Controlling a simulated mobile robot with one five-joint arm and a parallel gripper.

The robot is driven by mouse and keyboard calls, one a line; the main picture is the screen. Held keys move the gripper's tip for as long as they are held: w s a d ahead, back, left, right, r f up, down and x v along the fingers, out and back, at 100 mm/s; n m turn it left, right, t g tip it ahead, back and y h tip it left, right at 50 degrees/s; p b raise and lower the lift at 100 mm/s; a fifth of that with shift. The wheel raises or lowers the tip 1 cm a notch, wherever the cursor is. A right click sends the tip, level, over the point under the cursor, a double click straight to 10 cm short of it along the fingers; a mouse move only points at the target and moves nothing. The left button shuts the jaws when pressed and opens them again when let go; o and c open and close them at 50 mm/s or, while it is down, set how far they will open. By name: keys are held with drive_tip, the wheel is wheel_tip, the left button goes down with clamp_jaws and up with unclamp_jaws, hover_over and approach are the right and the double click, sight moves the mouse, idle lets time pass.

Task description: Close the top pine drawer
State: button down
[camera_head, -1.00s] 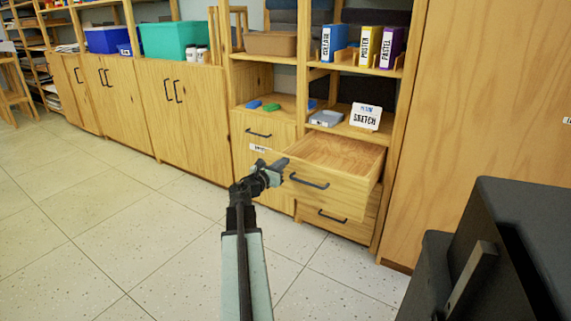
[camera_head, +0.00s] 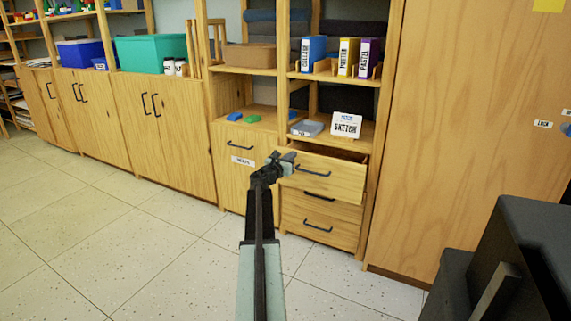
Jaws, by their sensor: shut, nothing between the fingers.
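The top pine drawer (camera_head: 334,180) is in the right half of the shelf unit, with a dark bar handle (camera_head: 312,171). My gripper (camera_head: 287,160) is shut and empty at the upper left corner of the drawer front. It appears to touch the front there, but I cannot tell for certain. My gripper hides a small part of the drawer's left edge.
A lower drawer (camera_head: 318,227) sits beneath. A pine cupboard door (camera_head: 236,178) is to the left. A tall wooden cabinet (camera_head: 455,130) and a dark object (camera_head: 530,240) stand on the right. The tiled floor (camera_head: 150,240) at left is clear.

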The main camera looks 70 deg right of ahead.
drive_tip(key=d, duration=1.1)
drive_tip(key=shift+s+d+r, duration=0.15)
drive_tip(key=shift+d, duration=0.15)
drive_tip(key=w+a, duration=0.1)
drive_tip(key=a, duration=1.4)
drive_tip(key=shift+w, duration=0.3)
